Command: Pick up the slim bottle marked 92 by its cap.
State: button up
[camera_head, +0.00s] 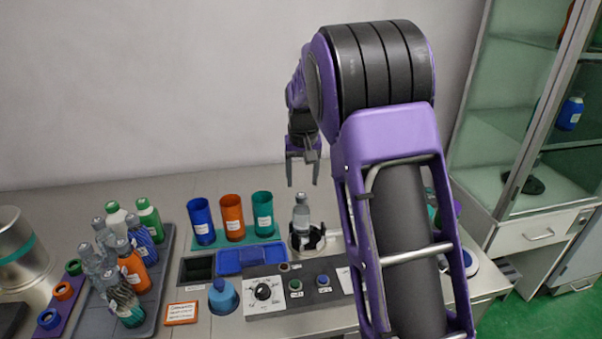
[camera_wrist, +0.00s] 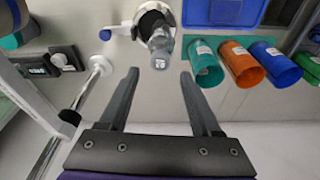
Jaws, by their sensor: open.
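A slim clear bottle with a grey cap (camera_head: 301,214) stands upright in a dark holder on the bench. It also shows in the wrist view (camera_wrist: 161,46), with a small white label on its cap end. More slim clear bottles (camera_head: 98,262) stand crowded on the left tray. I cannot read the number 92 on any of them. My gripper (camera_head: 302,182) is open and empty, pointing down above the bottle in the holder, apart from it. In the wrist view my gripper (camera_wrist: 159,72) has its fingertips just short of this bottle, which lies between their lines.
Blue, orange and teal cups (camera_head: 232,216) stand left of the holder. A grey tray (camera_head: 168,268) carries several coloured bottles. A control panel (camera_head: 290,291) with a dial lies in front. A glass cabinet (camera_head: 530,150) stands right. The air around my gripper is clear.

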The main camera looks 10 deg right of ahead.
aim_at(301, 195)
jog(key=f+b, duration=0.1)
jog(key=f, duration=0.1)
jog(key=w+f+b, duration=0.1)
jog(key=f, duration=0.2)
jog(key=f+b, duration=0.2)
jog(key=f, duration=0.1)
jog(key=shift+w, duration=0.35)
grip_shut()
dwell(1.5)
jog(key=shift+r, duration=0.15)
jog(key=shift+r+p, duration=2.45)
jog(key=shift+r, duration=1.25)
